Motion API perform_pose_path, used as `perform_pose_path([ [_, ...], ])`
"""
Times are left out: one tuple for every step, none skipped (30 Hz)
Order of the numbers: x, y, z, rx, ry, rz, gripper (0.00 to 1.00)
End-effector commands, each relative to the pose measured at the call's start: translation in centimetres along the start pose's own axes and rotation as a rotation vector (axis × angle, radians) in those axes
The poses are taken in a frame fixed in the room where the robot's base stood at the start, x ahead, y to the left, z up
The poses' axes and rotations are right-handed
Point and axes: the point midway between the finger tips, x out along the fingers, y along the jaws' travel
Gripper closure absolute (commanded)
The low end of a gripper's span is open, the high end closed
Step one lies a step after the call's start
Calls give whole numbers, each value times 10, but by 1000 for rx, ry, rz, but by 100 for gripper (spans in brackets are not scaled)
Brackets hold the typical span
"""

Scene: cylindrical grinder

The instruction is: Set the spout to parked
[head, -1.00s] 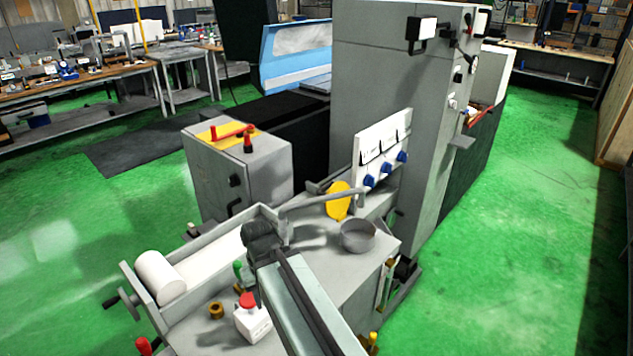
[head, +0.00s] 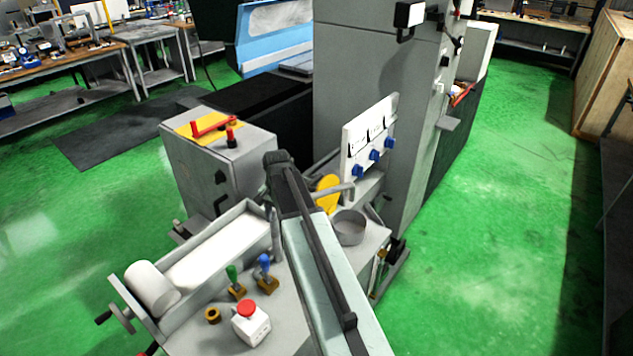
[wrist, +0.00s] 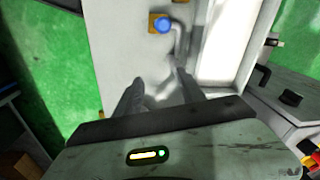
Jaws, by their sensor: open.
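The spout (head: 345,188) is a thin grey pipe on the machine's front table. Its outer end shows to the right of my arm, above a round grey cup (head: 350,228). My arm hides its middle. A bent grey pipe (wrist: 181,42) in the wrist view, beside a blue knob, seems to be its base end. My gripper (wrist: 160,92) is open, with both dark fingers over the grey tabletop. Blurred grey shapes lie between and beyond the fingertips; I cannot tell whether they touch the spout. In the head view my arm hides the fingers.
A green lever (head: 232,275) and a blue lever (head: 264,262) stand near a red-topped button box (head: 250,322). A yellow paddle (head: 327,190) and a panel with blue knobs (head: 370,140) are behind the cup. A grey cabinet (head: 215,165) stands at left.

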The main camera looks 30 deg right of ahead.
Motion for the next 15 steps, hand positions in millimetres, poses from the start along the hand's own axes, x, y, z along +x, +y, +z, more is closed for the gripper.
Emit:
perform_pose_path([
  [-26, 6, -60, 181, 15, -15, 53],
  [-32, 13, -84, 283, 23, -25, 53],
  [-38, 24, -114, 406, 33, -37, 53],
  [-42, 32, -132, 486, 39, -44, 53],
  [-46, 40, -148, 555, 44, -52, 53],
  [-49, 48, -165, 631, 50, -61, 53],
  [-50, 53, -174, 674, 52, -66, 53],
  [-51, 58, -181, 708, 54, -70, 53],
  [-52, 61, -186, 738, 55, -74, 53],
  [-52, 63, -188, 752, 56, -75, 53],
  [-51, 64, -188, 759, 56, -76, 53],
  [-50, 64, -188, 761, 57, -77, 53],
  [-49, 64, -187, 760, 56, -76, 53],
  [-48, 64, -186, 759, 56, -76, 53],
  [-46, 64, -186, 758, 57, -76, 53],
])
